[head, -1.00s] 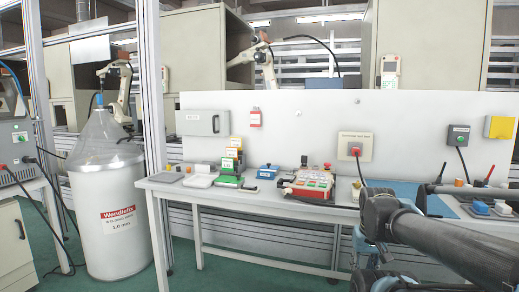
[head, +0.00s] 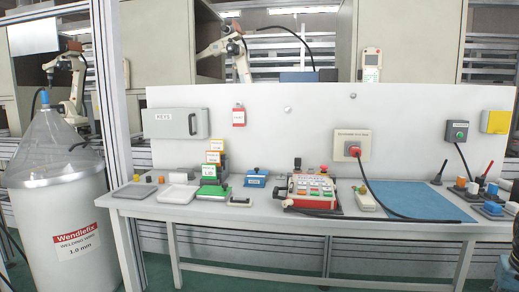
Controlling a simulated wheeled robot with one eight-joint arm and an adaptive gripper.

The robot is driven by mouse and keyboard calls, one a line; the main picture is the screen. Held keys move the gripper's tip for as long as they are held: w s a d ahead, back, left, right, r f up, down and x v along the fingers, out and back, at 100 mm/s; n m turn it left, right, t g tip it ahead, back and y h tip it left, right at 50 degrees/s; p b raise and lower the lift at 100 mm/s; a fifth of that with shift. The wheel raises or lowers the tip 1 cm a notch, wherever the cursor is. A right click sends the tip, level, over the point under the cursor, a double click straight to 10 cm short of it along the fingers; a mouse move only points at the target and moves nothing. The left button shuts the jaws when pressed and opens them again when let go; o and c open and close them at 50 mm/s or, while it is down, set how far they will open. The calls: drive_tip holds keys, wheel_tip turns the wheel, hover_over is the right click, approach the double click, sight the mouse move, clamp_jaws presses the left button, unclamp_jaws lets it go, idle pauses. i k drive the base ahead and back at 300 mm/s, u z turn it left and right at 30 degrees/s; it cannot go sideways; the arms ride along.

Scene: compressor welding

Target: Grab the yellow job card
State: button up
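A small stepped rack of coloured job cards (head: 214,172) stands on the left half of the white table (head: 155,211). Its cards stand one behind another, with orange at the back and green towards the front. The yellow job card (head: 213,157) shows as a narrow strip between them, its lower part hidden by the cards in front. A green block (head: 209,191) lies at the front of the rack.
Grey and white trays (head: 178,193) lie left of the rack; a blue box (head: 256,178) and a control box with buttons (head: 311,190) stand to the right. A white back panel (head: 300,135) rises behind. A welding wire drum (head: 62,230) stands at left.

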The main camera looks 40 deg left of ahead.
sight(215, 144)
drive_tip(key=z, duration=0.8)
drive_tip(key=i, duration=0.95)
drive_tip(key=u, duration=3.95)
drive_tip(key=i, duration=1.1)
drive_tip(key=u, duration=0.05)
